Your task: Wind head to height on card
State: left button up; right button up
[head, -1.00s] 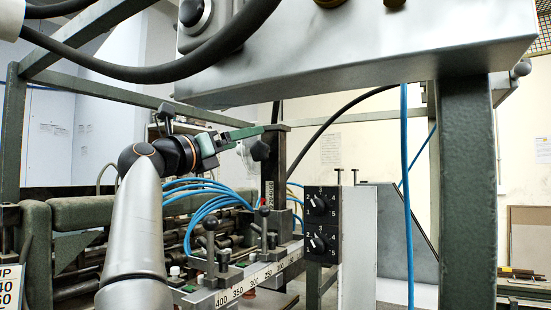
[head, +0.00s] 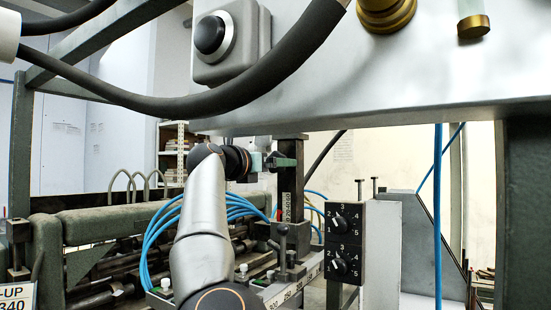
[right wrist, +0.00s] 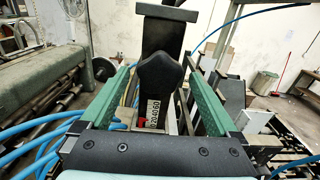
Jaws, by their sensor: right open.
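The head's dark upright post (head: 291,180) carries a white number scale (head: 286,207). In the right wrist view the scale (right wrist: 154,109) stands upright, with a small red mark (right wrist: 141,124) at its left edge. A black lobed knob (right wrist: 160,76) sits in front of the post. My right gripper (right wrist: 160,70) is open, its green fingers on either side of the knob with gaps. The right gripper (head: 283,161) is small in the head view, at the post. A white card (head: 17,298) is cut off at lower left; "-UP" and "340" are readable. My left gripper is not in view.
A grey overhead box (head: 400,75) with a thick black cable (head: 250,90) fills the top. A black two-dial panel (head: 343,243) stands right of the post. Blue hoses (head: 160,235) loop beside my arm. A ruled rail (head: 300,285) runs below.

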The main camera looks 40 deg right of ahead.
jog(key=shift+w+d, duration=0.25)
jog(key=shift+d, duration=0.4)
jog(key=c, duration=1.4)
jog(key=shift+p, duration=0.3)
